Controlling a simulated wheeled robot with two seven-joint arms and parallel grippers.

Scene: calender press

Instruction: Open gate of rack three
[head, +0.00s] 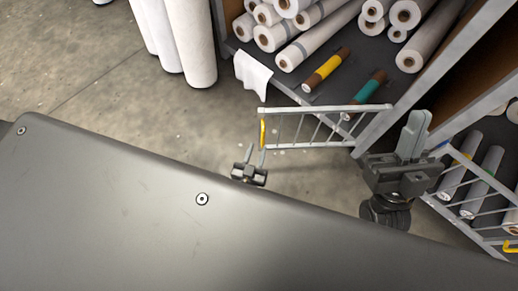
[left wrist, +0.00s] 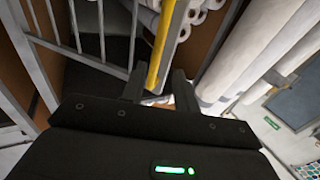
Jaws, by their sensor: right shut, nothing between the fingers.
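A grey barred gate (head: 325,110) with a yellow handle (head: 263,133) at its left end stands swung partly out from the front of a rack bay. Its right end meets the rack post. My left gripper (head: 256,153) is open, its fingers apart just below the yellow handle. In the left wrist view the yellow handle (left wrist: 163,42) rises between and beyond the two fingertips; I cannot tell whether they touch it. The gate's bars (left wrist: 75,25) are to the left there. My right gripper (head: 414,130) is shut and empty, right of the gate near the post. No rack number is readable.
The bay behind the gate holds white rolls (head: 320,45), a yellow-banded roll (head: 326,68) and a teal-banded roll (head: 368,90). A white sheet (head: 253,74) hangs over its edge. Another barred gate (head: 480,215) is at lower right. Tall white rolls (head: 190,40) stand at upper left. Floor (head: 110,80) is clear.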

